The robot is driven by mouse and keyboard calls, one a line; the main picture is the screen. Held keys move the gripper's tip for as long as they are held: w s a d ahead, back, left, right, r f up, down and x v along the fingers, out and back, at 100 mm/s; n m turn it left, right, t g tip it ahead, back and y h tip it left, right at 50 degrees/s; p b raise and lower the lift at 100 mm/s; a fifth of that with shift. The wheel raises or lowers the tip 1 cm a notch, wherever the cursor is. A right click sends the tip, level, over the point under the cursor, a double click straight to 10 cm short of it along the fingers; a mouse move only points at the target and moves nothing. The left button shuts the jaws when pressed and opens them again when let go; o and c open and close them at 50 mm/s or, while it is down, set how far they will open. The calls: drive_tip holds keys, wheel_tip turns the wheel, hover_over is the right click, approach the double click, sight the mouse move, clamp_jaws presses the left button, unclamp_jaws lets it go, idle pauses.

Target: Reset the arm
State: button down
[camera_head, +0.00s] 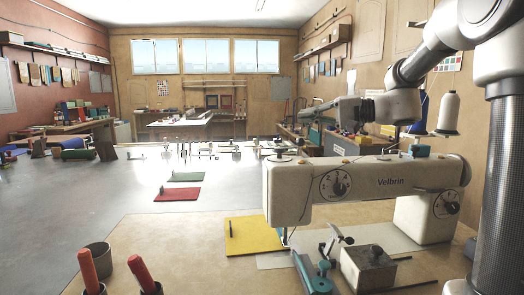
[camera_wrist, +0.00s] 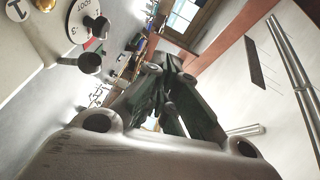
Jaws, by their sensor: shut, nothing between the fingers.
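My gripper (camera_head: 304,112) shows in the head view above the arm of a white sewing machine (camera_head: 378,183) marked "Velbrin". It points left, apart from the machine, and its fingers are small and dark there. In the wrist view my gripper (camera_wrist: 168,70) fills the middle, with dark fingers drawn together and nothing held between them. The wrist view also shows part of a white machine body with a dial (camera_wrist: 84,18) at the upper left.
A yellow cloth (camera_head: 254,236) lies under the machine's needle end. A grey block (camera_head: 368,268) and a teal tool (camera_head: 311,272) sit in front. Two cups with red-handled tools (camera_head: 88,268) stand at the lower left. A thread cone (camera_head: 448,112) stands at the right.

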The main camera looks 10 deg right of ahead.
drive_tip(key=s+d+f+n+g+h, duration=0.1)
drive_tip(key=s+f+g+h, duration=0.1)
drive_tip(key=s+f+h, duration=0.5)
drive_tip(key=s+d+f+g, duration=0.15)
drive_tip(key=s+f, duration=0.35)
drive_tip(key=s, duration=0.6)
drive_tip(key=s+d+f+n+h, duration=0.1)
drive_tip(key=s+d+f+h, duration=0.2)
drive_tip(key=s+d+h, duration=0.1)
drive_tip(key=s+d+f+n+h, duration=0.1)
drive_tip(key=s+d+f+h, duration=0.2)
drive_tip(key=s+d, duration=0.3)
drive_tip(key=shift+s+d+n+h, duration=0.3)
drive_tip(key=shift+s+d+h, duration=0.1)
drive_tip(key=shift+d, duration=0.7)
drive_tip(key=c, duration=2.2)
unclamp_jaws()
